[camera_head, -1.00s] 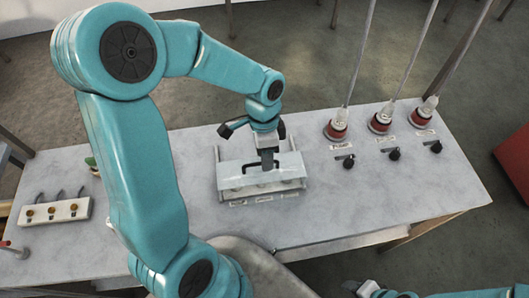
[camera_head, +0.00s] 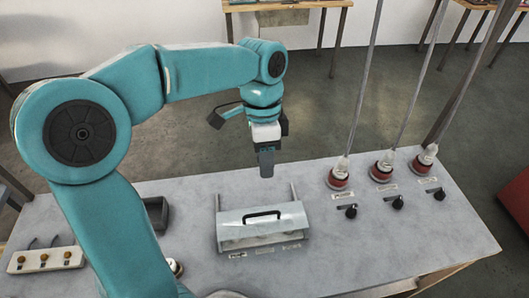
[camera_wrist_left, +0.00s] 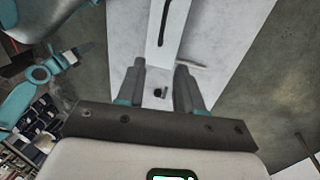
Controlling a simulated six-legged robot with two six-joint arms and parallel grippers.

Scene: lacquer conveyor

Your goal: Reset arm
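My left gripper (camera_head: 266,163) hangs in the air above the far edge of the table, pointing down. It is clear of the pale box with a dark handle (camera_head: 262,214). In the left wrist view, the left gripper's two fingers (camera_wrist_left: 159,82) stand apart with nothing between them. The box's pale surface and dark handle (camera_wrist_left: 165,20) show beyond the fingertips. A small teal arm with a dark end shows at the left of the left wrist view; it looks like my right arm (camera_wrist_left: 45,74), and its finger opening is too small to read.
The grey table (camera_head: 320,264) has bare room in front of the box. Several red-based bottles (camera_head: 383,172) with rods above them and dark knobs (camera_head: 397,202) stand at the right. A pale block with brass knobs (camera_head: 45,260) lies at the left, and a dark tray (camera_head: 155,214) is partly behind my arm.

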